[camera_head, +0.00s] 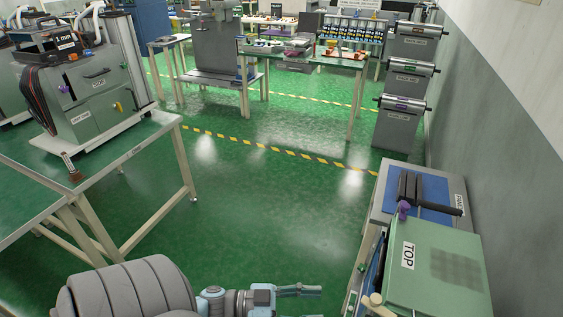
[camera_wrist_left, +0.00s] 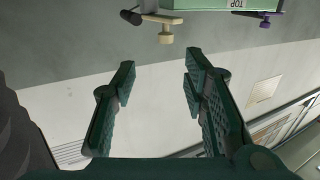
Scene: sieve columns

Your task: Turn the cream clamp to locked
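The cream clamp (camera_head: 374,303) is at the bottom edge of the head view, on the near left side of a green unit labelled TOP (camera_head: 440,262); part of it is cut off. In the left wrist view the cream clamp (camera_wrist_left: 165,30) shows at the top as a bar with a round-ended knob, beside the green unit (camera_wrist_left: 205,5). My left gripper (camera_head: 303,301) reaches in from the left, apart from the clamp. In the wrist view its fingers (camera_wrist_left: 160,85) are spread with nothing between them. My right gripper is not in view.
A purple clamp (camera_head: 403,208) is at the unit's far end, near a black handle (camera_head: 437,206). A dark-ended piece (camera_wrist_left: 131,17) sits left of the cream clamp. A green table (camera_head: 150,135) with a machine stands left. The green floor (camera_head: 260,215) between is clear.

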